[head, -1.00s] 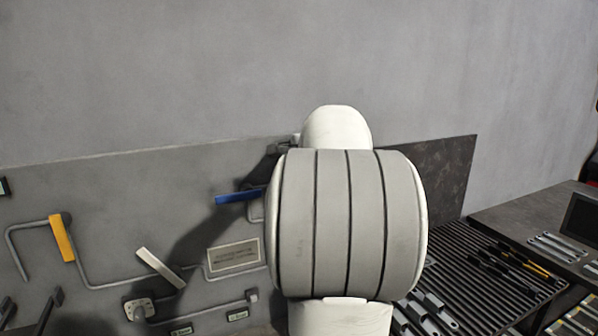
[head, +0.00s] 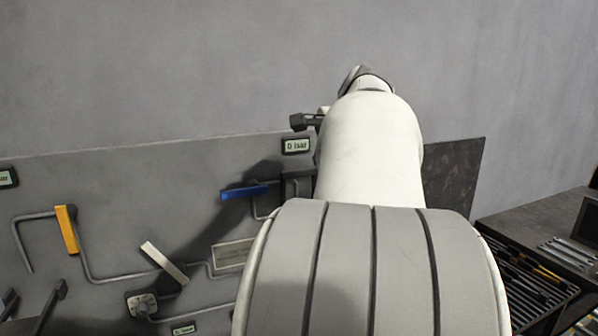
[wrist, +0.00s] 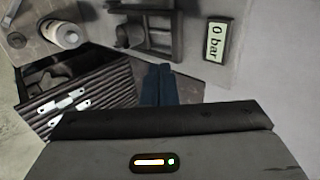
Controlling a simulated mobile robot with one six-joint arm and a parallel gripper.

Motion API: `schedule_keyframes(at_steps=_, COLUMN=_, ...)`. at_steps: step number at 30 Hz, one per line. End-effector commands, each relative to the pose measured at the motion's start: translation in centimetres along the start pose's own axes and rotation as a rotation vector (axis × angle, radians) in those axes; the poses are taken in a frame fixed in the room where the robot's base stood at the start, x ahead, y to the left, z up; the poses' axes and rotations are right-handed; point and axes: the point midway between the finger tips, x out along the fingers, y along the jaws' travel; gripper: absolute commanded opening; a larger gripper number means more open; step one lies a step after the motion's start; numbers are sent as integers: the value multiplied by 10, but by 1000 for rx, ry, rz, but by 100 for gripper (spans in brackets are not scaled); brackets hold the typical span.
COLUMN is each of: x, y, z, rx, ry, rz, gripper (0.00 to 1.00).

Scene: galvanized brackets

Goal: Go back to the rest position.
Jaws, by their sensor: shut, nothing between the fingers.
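My gripper (wrist: 158,72) shows in the wrist view as two dark blue fingers lying together beyond the grey housing at the bottom. It is shut with nothing between the fingers, and points past open room near the panel. In the head view my arm rises through the middle and right of the picture, and its thick joint fills the bottom. I cannot clearly make out the fingers there.
A grey wall panel (head: 110,190) carries pipes with a yellow handle (head: 66,229), a white handle (head: 164,263) and a blue handle (head: 244,192). A "0 bar" display (head: 297,145) sits near my arm. A ribbed tray (head: 535,290) with tools lies at right.

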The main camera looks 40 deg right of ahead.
Motion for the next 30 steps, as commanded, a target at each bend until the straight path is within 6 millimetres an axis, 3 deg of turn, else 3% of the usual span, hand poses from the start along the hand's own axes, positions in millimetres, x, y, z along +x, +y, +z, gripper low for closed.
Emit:
schedule_keyframes(at_steps=6, x=-15, y=-1, z=1, rx=-1, ry=-1, rz=1, gripper=0)
schedule_keyframes(at_steps=15, x=-14, y=1, z=7, rx=-16, ry=-9, rz=7, gripper=0)
schedule_keyframes(at_steps=20, x=7, y=35, z=67, rx=-238, ry=-79, rz=85, gripper=0)
schedule_keyframes(at_steps=24, x=24, y=92, z=138, rx=-556, ry=-176, rz=170, gripper=0)
schedule_keyframes(at_steps=30, x=31, y=193, z=217, rx=-1062, ry=-331, rz=257, gripper=0)
